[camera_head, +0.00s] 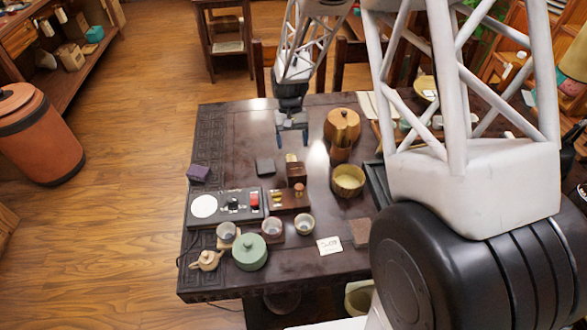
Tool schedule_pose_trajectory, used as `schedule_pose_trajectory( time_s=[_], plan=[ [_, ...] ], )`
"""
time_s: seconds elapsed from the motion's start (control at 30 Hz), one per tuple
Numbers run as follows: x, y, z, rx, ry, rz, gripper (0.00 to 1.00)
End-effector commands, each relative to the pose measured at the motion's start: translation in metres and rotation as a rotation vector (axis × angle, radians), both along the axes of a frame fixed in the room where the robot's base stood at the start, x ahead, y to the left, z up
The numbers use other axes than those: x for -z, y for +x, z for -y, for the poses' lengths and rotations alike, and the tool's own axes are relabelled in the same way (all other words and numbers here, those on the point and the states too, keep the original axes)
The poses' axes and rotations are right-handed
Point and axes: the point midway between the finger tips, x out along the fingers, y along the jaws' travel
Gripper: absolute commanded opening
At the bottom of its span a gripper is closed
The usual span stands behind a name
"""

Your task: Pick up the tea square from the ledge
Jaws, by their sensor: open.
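My gripper (292,138) is open and empty above the far part of the dark table (225,120), with its two fingers apart and pointing down. A dark flat square (265,166) lies on the table just below and left of my gripper in the picture. A small brown wooden stand (296,173) is to its right, with a small light piece (291,157) at its far end. A brown flat square (360,232) lies near the right edge. I cannot tell which piece is the tea square or which part is the ledge.
A yellow bowl (348,180) and wooden pot (341,126) stand right. The far left tabletop is clear.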

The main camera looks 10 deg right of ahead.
Motion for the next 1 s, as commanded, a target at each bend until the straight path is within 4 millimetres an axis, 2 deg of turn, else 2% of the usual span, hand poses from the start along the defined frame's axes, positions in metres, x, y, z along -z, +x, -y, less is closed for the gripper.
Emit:
schedule_pose_trajectory(
  time_s=[0.23, 0.57, 1.0],
  plan=[
    [0.002, -0.001, 0.0, 0.0, 0.0, 0.0, 0.72],
    [0.023, -0.009, 0.0, 0.0, 0.0, 0.001, 0.72],
    [0.028, -0.011, 0.0, 0.0, 0.0, -0.001, 0.72]
  ],
)
